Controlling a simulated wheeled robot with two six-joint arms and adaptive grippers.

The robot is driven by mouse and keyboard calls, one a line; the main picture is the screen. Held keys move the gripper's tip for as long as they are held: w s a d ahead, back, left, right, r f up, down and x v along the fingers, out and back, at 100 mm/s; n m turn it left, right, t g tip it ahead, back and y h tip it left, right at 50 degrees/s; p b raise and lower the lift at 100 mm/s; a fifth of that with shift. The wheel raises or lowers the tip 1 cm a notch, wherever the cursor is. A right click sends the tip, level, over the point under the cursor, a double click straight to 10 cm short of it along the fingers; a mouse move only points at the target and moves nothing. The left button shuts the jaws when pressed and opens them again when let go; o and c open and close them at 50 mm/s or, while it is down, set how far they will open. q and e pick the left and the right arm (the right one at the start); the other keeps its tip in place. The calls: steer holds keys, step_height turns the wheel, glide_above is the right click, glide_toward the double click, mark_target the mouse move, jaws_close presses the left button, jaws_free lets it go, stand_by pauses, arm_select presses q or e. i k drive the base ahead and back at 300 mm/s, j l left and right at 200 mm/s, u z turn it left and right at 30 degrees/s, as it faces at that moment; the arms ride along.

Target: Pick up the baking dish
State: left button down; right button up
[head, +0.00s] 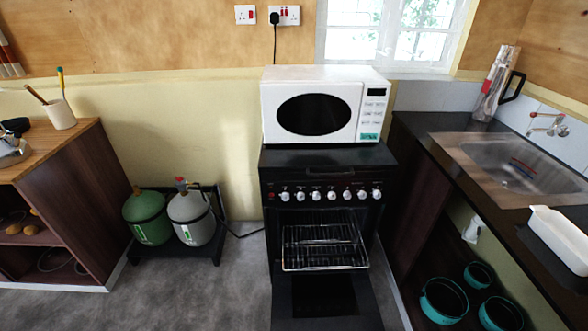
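A white, deep, rectangular dish (558,240) that looks like the baking dish sits on the dark right-hand counter (438,152), in front of the sink. Its right side is cut off by the picture's edge. A lip or handle shows at its far end. Neither of my grippers is in view, and nothing is seen touching the dish.
A black cooker (322,187) stands ahead, its door (325,305) down and a wire rack (325,250) showing. A white microwave (318,108) is on top. The sink (520,165) lies beyond the dish. Teal-rimmed pots (443,300) are below the counter.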

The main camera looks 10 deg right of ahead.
mark_target(568, 243)
steer(key=z, duration=2.35)
